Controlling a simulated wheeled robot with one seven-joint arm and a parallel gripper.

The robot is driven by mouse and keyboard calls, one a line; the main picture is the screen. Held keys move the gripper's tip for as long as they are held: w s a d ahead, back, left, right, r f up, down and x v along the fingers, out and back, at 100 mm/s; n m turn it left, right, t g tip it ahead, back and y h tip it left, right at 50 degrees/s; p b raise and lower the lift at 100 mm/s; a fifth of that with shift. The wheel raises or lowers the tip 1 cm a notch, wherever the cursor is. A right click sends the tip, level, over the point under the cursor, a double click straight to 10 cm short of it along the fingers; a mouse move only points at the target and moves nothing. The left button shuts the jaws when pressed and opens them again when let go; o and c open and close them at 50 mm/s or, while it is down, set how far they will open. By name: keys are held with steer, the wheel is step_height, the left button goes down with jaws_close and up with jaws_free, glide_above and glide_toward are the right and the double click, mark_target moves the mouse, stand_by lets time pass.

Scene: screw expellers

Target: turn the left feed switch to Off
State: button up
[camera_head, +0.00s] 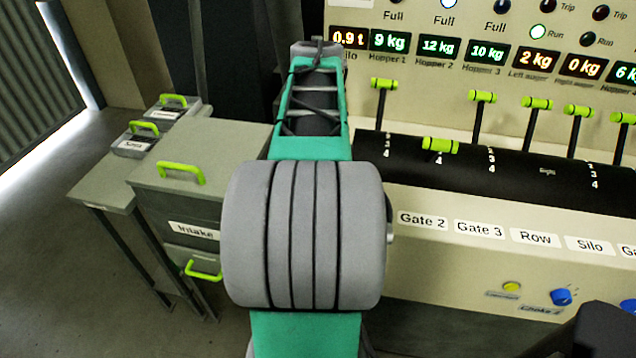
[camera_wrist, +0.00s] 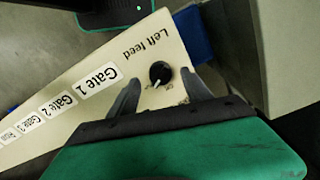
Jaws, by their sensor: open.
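The left feed switch (camera_wrist: 160,74) is a small black round knob with a white pointer mark, on a cream panel beside the "Left feed" label. It shows only in the wrist view. The pointer lies toward the lower left of that picture; the small position marks beside it are too blurred to read. My gripper (camera_wrist: 161,77) is open, with one dark fingertip on each side of the knob. I cannot tell whether either fingertip touches it. In the head view my arm hides the gripper and the switch.
The cream panel (camera_wrist: 112,100) carries a row of gate labels. In the head view, levers with green grips (camera_head: 483,97) and a blue knob (camera_head: 562,297) are on the console at right. A grey intake cabinet (camera_head: 195,200) stands left of my arm. Open floor lies far left.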

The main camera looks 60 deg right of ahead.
step_height(320, 180, down, 2)
steer(key=shift+f, duration=0.15)
jaws_close()
stand_by(0.6)
